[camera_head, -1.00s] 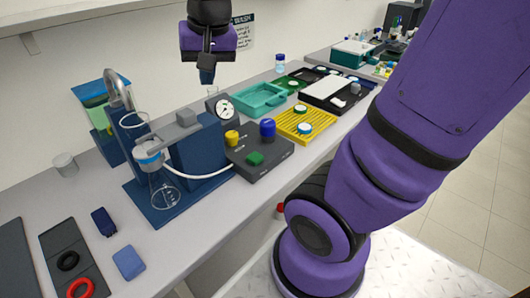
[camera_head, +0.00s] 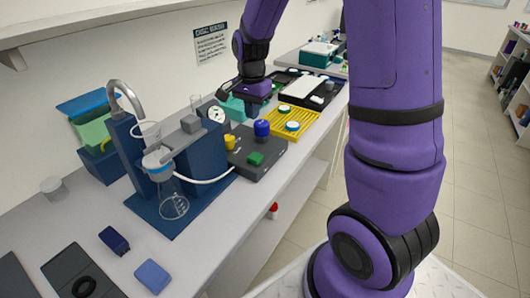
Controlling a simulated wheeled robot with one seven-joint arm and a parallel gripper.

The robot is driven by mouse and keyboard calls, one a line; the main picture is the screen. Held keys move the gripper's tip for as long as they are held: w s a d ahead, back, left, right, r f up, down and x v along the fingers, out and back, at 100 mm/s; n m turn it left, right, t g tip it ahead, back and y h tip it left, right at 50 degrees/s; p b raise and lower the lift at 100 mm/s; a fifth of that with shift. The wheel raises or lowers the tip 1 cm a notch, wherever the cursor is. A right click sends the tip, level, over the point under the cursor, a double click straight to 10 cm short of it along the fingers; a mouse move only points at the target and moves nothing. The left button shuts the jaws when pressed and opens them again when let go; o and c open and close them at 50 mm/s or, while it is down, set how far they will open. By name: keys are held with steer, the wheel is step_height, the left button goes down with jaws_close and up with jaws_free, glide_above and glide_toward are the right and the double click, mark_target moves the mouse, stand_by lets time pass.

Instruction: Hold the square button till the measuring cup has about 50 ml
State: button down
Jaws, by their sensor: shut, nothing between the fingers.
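The green square button (camera_head: 256,158) sits on top of a dark control box (camera_head: 262,142), beside a blue round knob (camera_head: 261,129) and a yellow knob (camera_head: 230,142). A clear conical vessel with white markings (camera_head: 173,206) stands under the filter rig; it looks like the measuring cup, but I see no clear liquid level. My gripper (camera_head: 252,110) is shut and empty. It points down behind the blue knob in the picture, apart from the green button, which is nearer the camera.
A blue stand (camera_head: 203,158) with a round gauge (camera_head: 216,115) stands left of the control box, and a white hose runs to the box. A yellow rack (camera_head: 300,117) and a teal tray (camera_head: 236,108) lie behind.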

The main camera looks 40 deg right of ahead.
mark_target(255, 156)
steer(key=shift+d+f, duration=0.2)
step_height(255, 156, down, 14)
stand_by(0.9)
